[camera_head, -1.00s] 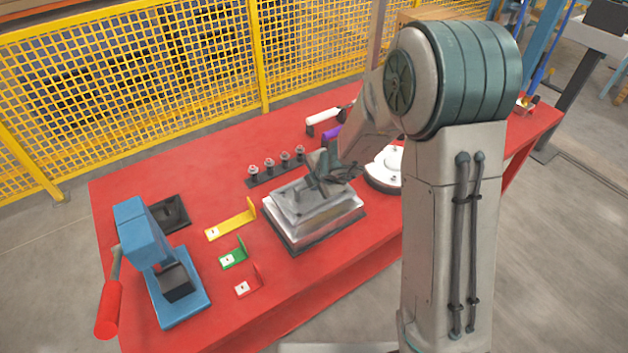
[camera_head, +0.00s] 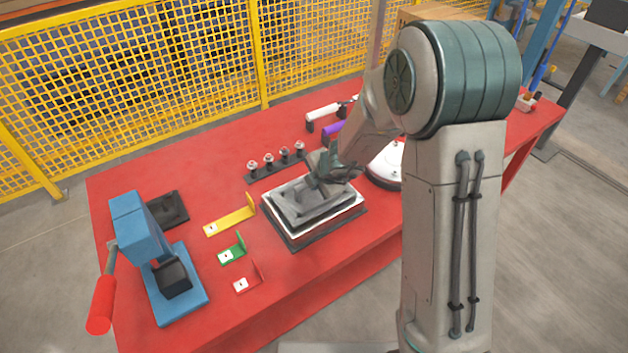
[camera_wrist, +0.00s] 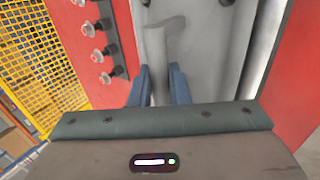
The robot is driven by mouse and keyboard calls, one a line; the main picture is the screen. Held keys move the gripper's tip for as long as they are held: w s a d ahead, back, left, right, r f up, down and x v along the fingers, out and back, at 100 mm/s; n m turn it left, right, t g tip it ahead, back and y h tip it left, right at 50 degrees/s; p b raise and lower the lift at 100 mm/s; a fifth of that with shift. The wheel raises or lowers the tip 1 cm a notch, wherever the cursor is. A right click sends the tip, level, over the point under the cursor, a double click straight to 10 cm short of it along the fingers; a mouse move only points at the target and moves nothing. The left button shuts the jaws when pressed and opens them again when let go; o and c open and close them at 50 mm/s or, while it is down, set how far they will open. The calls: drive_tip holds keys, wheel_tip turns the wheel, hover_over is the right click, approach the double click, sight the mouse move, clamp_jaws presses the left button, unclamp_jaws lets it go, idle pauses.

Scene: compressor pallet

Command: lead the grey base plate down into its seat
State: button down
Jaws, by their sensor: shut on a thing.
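The grey base plate (camera_head: 290,208) lies at the pallet fixture in the middle of the red table, inside a pale rim (camera_head: 310,233) on a dark base. It looks roughly level and low in the rim; whether it rests fully on the seat cannot be told. My gripper (camera_head: 322,184) is over the plate's back right part. In the wrist view, the blue fingers (camera_wrist: 160,88) are shut on a grey upright part of the plate (camera_wrist: 205,55). The fingertips and the plate's underside are hidden.
Several knobbed pegs (camera_head: 269,161) stand in a dark rack behind the plate. Yellow (camera_head: 232,220), green (camera_head: 233,253) and red (camera_head: 246,281) brackets lie to its left. A blue press (camera_head: 137,232) with a red handle stands further left. A white round part (camera_head: 385,168) is close on the right.

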drive_tip(key=shift+f+b, duration=0.35)
drive_tip(key=shift+f, duration=0.05)
drive_tip(key=c, duration=1.3)
unclamp_jaws()
drive_tip(key=p+v, duration=0.7)
drive_tip(key=v, duration=0.6)
drive_tip(key=shift+s+r+p, duration=0.2)
drive_tip(key=shift+r+p, duration=0.1)
drive_tip(key=shift+p, duration=0.05)
drive_tip(key=shift+d, duration=0.1)
